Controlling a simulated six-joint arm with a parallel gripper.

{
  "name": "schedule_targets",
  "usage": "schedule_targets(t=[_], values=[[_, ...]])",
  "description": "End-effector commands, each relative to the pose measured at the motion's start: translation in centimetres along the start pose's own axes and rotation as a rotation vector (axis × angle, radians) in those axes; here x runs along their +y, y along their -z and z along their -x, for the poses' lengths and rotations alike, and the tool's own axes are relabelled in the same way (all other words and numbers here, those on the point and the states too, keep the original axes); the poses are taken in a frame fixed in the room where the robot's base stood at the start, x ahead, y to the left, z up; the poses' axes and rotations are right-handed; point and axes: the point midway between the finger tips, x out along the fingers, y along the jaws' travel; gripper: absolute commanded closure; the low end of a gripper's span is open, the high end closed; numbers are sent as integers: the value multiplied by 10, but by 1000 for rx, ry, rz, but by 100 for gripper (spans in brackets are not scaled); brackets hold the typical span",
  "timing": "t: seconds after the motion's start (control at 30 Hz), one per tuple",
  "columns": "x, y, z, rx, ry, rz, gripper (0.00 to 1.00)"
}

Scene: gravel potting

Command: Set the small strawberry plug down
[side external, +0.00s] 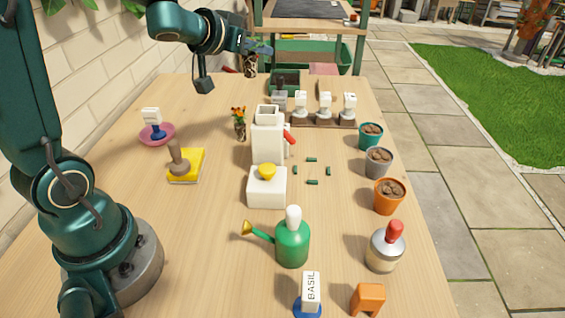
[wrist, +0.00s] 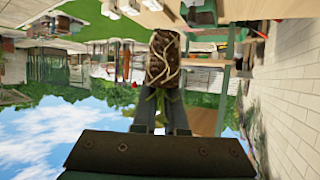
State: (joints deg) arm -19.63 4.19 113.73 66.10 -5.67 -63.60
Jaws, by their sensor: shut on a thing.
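The small strawberry plug (side external: 250,66) is a dark, root-wrapped soil block with leaves. My gripper (side external: 254,47) is shut on it and holds it in the air above the far left end of the wooden table. In the wrist view the plug's pale roots and dark soil (wrist: 163,60) show beyond my gripper's fingers (wrist: 160,117), with green leaves between them. That view is upside down. The plug is clear of the table, with its root block hanging down in the side view.
A plug with orange flowers (side external: 239,126) stands on the table beside a white dispenser (side external: 266,140). A dark tray (side external: 284,80) and a rack of white-topped stamps (side external: 320,123) are at the far end. Soil-filled pots (side external: 388,198) line the right edge.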

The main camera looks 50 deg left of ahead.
Motion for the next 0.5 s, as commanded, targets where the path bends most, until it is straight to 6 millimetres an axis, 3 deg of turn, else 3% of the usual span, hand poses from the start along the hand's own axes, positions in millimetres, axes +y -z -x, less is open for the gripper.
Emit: schedule_targets(t=[0.17, 0.37, 0.5], values=[[45, 0, 0, 0, -137, -67, 100], [127, -12, 12, -2, -407, -191, 100], [182, -29, 30, -3, -606, -284, 100]])
